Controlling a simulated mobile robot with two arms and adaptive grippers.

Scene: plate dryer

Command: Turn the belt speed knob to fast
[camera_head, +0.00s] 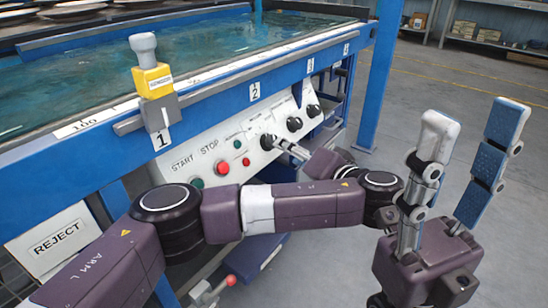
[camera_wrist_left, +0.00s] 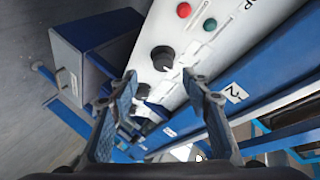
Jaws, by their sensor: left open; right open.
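A white sloped control panel (camera_head: 232,150) carries three black knobs in a row: the nearest knob (camera_head: 268,142), a middle knob (camera_head: 294,124) and a far knob (camera_head: 313,111). Their labels are too small to read, so I cannot tell which sets belt speed. My left gripper (camera_head: 287,148) is open beside the nearest knob. In the left wrist view its open fingers (camera_wrist_left: 160,82) face the panel, with the nearest knob (camera_wrist_left: 163,58) just beyond the tips; contact is not clear. My right gripper (camera_head: 474,120) is open, empty and pointing up, away from the panel.
A red button (camera_head: 222,167) and a green button (camera_head: 197,183) sit on the panel left of the knobs. A blue-framed water tank (camera_head: 200,50) stands above, with a yellow-and-grey lever (camera_head: 152,80) on its edge. Open floor (camera_head: 450,90) lies to the right.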

